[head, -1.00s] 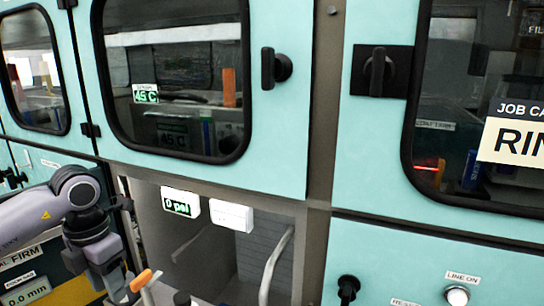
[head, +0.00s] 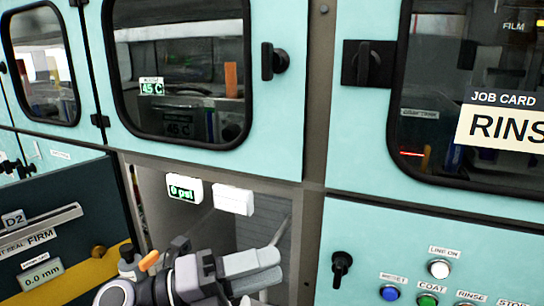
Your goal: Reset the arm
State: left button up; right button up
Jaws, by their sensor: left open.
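My left arm comes in at the bottom, and its gripper (head: 277,267) points right in front of the open bay under the middle window. Its two grey fingers lie close together in this view, with nothing seen between them. The gripper looks clear of the bay walls, though its depth is hard to judge. My right gripper is out of view.
The bay has a "0 psi" display (head: 185,190) and a white box (head: 233,199). An orange-handled item (head: 148,261) stands beside my arm. A drawer front (head: 58,235) is at left. Right are a black knob (head: 341,268) and buttons, including blue (head: 389,293).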

pick_arm(q)
jog(key=w+a+n+t+y, duration=0.4)
jog(key=a+n+t+y, duration=0.35)
jog(key=n+t, duration=0.85)
jog(key=a+f+n+g+y, duration=0.3)
jog(key=a+f+n+y, duration=0.55)
jog(key=n, duration=0.35)
jog(key=s+a+f+n+g+y, duration=0.4)
jog(key=s+a+f+g, duration=0.15)
jog(key=s+f, duration=0.35)
jog(key=s+f+n+g+h, duration=0.1)
jog(key=s+f+g, duration=0.35)
jog(key=s, duration=0.25)
jog(key=s+f+n+g, duration=0.2)
jog(key=s+f+g, duration=0.25)
jog(key=s, duration=0.35)
jog(key=w+d+f+t+h+p, duration=0.2)
jog(key=w+d+f+t+p, duration=0.1)
jog(key=w+f+t+p, duration=0.1)
jog(key=shift+w+f+m+t, duration=0.4)
jog(key=shift+w+f+t, duration=0.35)
jog(key=shift+w+t, duration=0.75)
jog(key=shift+s, duration=0.1)
